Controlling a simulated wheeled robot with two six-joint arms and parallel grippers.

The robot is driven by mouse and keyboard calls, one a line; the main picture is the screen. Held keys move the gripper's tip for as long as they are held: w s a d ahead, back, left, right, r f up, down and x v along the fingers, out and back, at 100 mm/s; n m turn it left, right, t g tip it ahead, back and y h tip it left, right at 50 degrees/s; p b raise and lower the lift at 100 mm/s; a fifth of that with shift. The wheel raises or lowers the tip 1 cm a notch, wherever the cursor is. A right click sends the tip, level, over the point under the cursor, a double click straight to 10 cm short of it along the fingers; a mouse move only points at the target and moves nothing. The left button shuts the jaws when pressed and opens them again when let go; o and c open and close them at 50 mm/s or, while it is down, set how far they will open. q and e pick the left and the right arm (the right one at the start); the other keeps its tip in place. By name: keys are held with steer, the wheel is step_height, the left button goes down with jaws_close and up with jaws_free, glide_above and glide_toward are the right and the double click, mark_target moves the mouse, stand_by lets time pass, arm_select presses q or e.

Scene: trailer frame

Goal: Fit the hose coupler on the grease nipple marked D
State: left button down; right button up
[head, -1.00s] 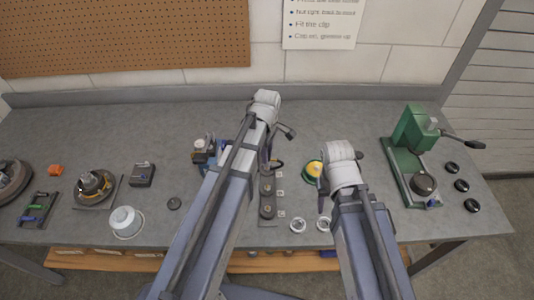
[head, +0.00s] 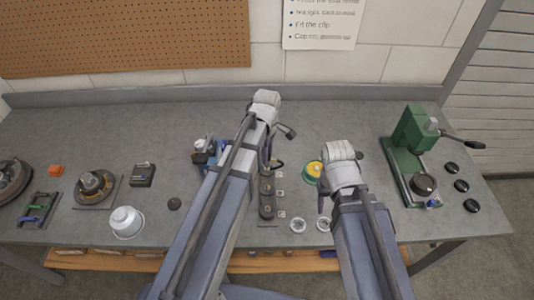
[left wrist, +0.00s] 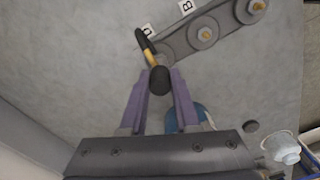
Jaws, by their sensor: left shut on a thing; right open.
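My left gripper (left wrist: 160,108) is shut on the hose coupler (left wrist: 159,80), a dark cylinder with a brass-coloured part and a black and yellow piece beyond it. In the left wrist view the coupler overlaps the end of a grey rounded bar (left wrist: 228,20). I cannot tell whether the coupler touches a nipple. In the head view the bar (head: 267,200) is beside my left arm. My right gripper (head: 323,203) is open.
A green press (head: 410,150) and black discs (head: 461,185) stand right. A white pot (head: 126,221) stands left. The back of the bench is clear.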

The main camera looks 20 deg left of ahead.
arm_select(q)
steer(key=shift+f+b, duration=0.9)
stand_by(1.5)
steer(key=shift+c, duration=0.8)
jaws_free()
step_height(320, 180, up, 7)
steer(key=p, duration=0.7)
stand_by(0.9)
